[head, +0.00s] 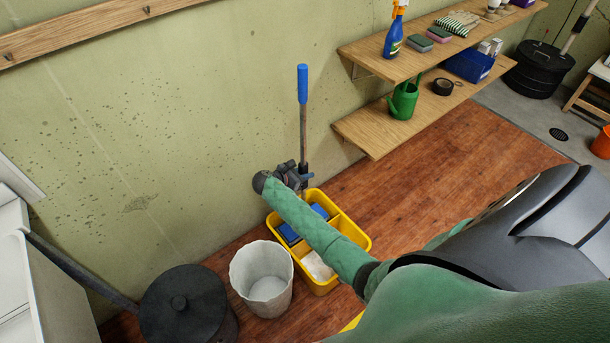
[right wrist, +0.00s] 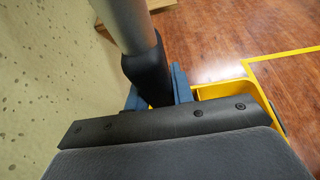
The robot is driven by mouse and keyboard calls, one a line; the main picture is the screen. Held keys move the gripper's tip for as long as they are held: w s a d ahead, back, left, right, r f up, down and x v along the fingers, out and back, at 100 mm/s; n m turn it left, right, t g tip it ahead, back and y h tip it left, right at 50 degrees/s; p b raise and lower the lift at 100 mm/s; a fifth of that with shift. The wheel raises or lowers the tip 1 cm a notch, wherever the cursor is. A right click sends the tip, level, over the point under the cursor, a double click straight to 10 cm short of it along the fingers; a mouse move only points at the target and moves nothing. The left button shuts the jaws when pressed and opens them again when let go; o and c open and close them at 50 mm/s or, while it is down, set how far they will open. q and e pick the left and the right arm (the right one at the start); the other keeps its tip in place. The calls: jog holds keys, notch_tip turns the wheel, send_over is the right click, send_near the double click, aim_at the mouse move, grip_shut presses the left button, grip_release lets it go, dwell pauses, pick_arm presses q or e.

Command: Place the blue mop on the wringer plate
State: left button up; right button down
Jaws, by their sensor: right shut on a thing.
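The mop has a bright blue grip (head: 303,84) on a grey pole and stands nearly upright near the wall. My right gripper (head: 304,177) is shut around the lower pole, above the yellow bucket (head: 362,239). In the right wrist view the grey pole (right wrist: 126,22) runs down into a dark sleeve between the fingers; part of the yellow bucket (right wrist: 262,95) shows beyond. Blue parts (head: 288,233) show in the bucket's left part; I cannot tell mop head from wringer plate there. My forearm hides part of the bucket. My left gripper is not in view.
A white bin (head: 262,285) stands just left of the bucket, and a black lidded container (head: 187,305) stands further left. Wooden shelves (head: 375,130) with a green watering can (head: 404,99) jut from the wall at right. Wooden floor is clear right of the bucket.

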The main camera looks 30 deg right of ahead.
jog(key=shift+f, duration=0.6)
jog(key=c, duration=1.2)
grip_release()
